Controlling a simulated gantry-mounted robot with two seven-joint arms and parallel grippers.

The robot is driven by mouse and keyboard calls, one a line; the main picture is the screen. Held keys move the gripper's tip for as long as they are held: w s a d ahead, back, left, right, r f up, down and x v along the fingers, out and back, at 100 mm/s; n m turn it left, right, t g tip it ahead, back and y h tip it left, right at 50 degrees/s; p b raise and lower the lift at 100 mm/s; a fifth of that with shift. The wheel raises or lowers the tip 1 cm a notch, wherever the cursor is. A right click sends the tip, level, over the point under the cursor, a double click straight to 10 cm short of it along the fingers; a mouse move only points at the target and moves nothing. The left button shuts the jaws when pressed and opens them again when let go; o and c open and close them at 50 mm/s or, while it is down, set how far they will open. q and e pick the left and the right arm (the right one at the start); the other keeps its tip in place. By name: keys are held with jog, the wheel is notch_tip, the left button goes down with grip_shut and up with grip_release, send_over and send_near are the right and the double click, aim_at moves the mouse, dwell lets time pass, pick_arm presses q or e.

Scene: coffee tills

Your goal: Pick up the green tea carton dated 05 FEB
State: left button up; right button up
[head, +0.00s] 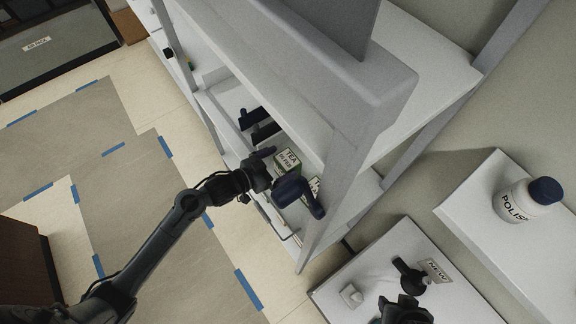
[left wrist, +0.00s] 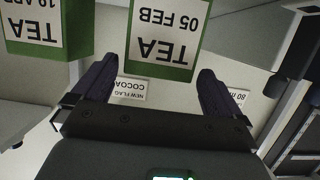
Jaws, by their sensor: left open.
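The green tea carton dated 05 FEB (head: 287,161) stands on a shelf of the white rack in the head view. In the left wrist view the carton (left wrist: 165,32) appears upside down, with its white label facing the camera. My left gripper (head: 287,180) is open and empty, its dark fingers either side of the carton's near end. I cannot tell whether the fingers touch it. A second green tea carton, dated 19 APR (left wrist: 35,28), is beside it at left in the wrist view. A dark part of my right arm (head: 405,312) shows at the bottom right; its fingers are unclear.
Shelf labels, including a cocoa label (left wrist: 131,89), lie below the cartons in the wrist view. Dark items (head: 262,130) stand farther along the shelf. A rack post (head: 345,150) rises close to my left gripper. A polish bottle (head: 528,198) stands on a white surface at right.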

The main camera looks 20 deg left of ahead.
aim_at(292, 160)
pick_arm(q)
jog(key=shift+f+p+x, duration=0.2)
jog(key=shift+p+x, duration=0.3)
jog(key=shift+x, duration=2.25)
jog(key=shift+s, duration=0.15)
jog(key=c, duration=1)
